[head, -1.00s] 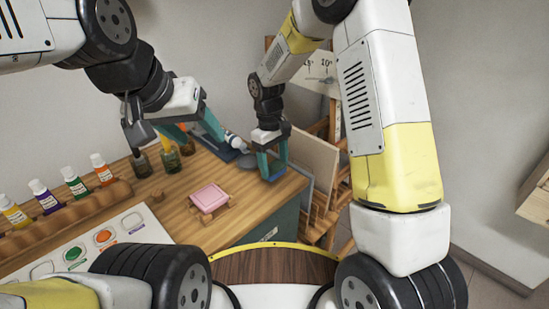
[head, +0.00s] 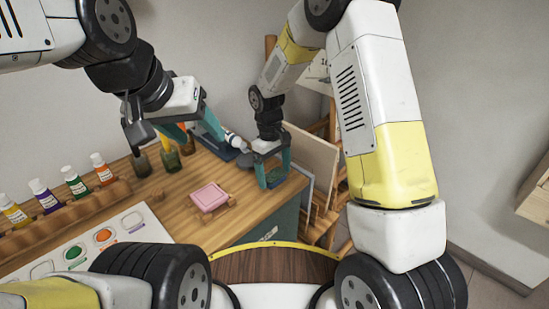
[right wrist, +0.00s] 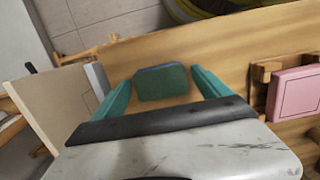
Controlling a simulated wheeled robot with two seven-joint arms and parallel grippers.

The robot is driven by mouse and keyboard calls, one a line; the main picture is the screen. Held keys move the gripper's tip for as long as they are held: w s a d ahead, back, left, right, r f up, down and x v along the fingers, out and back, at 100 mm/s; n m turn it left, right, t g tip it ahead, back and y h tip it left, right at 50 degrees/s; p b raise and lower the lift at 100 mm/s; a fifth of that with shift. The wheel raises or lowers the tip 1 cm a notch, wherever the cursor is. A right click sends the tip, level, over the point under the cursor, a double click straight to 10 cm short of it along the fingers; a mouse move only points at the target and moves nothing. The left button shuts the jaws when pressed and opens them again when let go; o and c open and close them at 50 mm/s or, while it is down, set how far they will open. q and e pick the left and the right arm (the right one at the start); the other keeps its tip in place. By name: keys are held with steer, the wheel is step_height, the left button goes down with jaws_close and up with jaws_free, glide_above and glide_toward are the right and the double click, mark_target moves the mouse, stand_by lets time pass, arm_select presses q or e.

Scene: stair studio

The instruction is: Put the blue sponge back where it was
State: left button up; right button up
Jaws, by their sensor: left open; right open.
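The blue sponge shows in the right wrist view as a dark blue-green block (right wrist: 162,84) on the wooden top, near its edge. In the head view it is small (head: 277,178), at the right end of the bench and partly hidden by my fingers. My right gripper (head: 274,184) is open around it; in the right wrist view its teal fingers (right wrist: 163,92) stand on both sides, with gaps to the sponge. My left gripper (head: 201,140) is open above the back of the bench, near the glass jars.
A pink block (head: 209,196) sits on a small wooden rack left of the sponge. Glass jars (head: 169,156), a white tube (head: 235,141) and a paint rack (head: 68,214) stand on the bench. Boards (head: 310,158) lean just beyond its right edge.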

mark_target(271, 172)
step_height(271, 172, up, 12)
steer(key=w+a, duration=0.1)
steer(key=s+d+r+m+t+y, duration=0.1)
steer(key=s+d+r+m, duration=0.1)
steer(key=s+d+r, duration=0.3)
steer(key=s+d+r+m+t+y, duration=0.1)
steer(key=s+d+r+t, duration=0.15)
steer(key=r, duration=0.35)
steer(key=s+d+r+m+t, duration=0.2)
steer(key=s+d, duration=0.2)
steer(key=s, duration=0.3)
steer(key=s+d+r+m+t+y, duration=0.1)
steer(key=s+d+r+m, duration=0.1)
steer(key=s, duration=0.4)
steer(key=shift+s+d+r+m+t, duration=0.15)
steer(key=shift+s+d+m+t, duration=0.25)
steer(key=shift+d+m, duration=0.4)
